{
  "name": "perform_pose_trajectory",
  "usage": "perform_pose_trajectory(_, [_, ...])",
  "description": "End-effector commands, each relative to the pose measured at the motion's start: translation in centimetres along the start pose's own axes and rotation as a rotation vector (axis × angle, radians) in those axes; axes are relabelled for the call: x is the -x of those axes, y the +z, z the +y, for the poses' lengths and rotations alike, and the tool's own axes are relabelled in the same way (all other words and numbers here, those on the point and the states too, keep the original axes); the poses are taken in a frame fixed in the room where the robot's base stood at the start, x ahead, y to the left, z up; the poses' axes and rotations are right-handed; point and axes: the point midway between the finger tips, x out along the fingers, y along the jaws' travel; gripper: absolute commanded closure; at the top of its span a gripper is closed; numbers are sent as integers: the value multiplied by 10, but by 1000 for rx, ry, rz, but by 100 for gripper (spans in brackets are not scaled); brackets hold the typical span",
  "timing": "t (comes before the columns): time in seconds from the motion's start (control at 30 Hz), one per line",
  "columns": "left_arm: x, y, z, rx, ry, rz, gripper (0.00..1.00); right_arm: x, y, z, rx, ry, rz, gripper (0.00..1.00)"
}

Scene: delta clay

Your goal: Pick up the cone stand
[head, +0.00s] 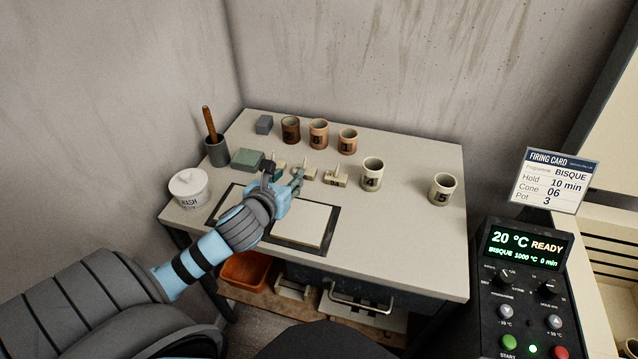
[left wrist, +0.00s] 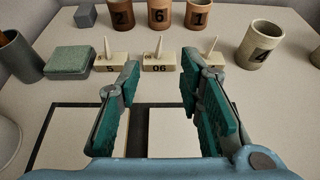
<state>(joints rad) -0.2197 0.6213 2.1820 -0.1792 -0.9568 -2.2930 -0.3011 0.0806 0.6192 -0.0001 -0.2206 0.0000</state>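Three small cream cone stands stand in a row on the table, each with an upright cone. In the left wrist view the left stand reads 5 (left wrist: 110,66), the middle cone stand reads 06 (left wrist: 159,64), and the third stand (left wrist: 212,60) is partly hidden by my right-hand finger. In the head view the 06 stand (head: 309,174) and third stand (head: 336,179) show to the right of my left gripper (head: 283,174). That gripper is open and empty, low over the table, its fingers pointing towards the 06 stand without touching it. My right gripper is out of view.
Brown pots (head: 318,133) stand behind the stands, and pale pots 4 (head: 371,176) and 5 (head: 442,190) to the right. A green block (head: 247,159), grey cup (head: 216,152) and wash jar (head: 188,190) are left. A firing card (head: 548,182) reads Cone 06. The table's right front is clear.

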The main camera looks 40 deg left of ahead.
Motion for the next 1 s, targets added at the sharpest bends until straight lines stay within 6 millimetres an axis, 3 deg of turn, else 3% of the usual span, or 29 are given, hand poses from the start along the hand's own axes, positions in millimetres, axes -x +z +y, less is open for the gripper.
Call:
perform_pose_trajectory(0.3, [-76,0,-1,8,-4,1,67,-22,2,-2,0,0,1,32])
perform_pose_trajectory(0.47, [-96,0,-1,6,-5,2,67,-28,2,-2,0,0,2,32])
perform_pose_trajectory(0.63, [-130,-4,0,6,-5,2,67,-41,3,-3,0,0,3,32])
perform_pose_trajectory(0.9, [-139,-1,0,3,-6,2,67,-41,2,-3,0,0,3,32])
perform_pose_trajectory(1.0, [-139,-1,0,3,-6,2,81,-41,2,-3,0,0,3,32])
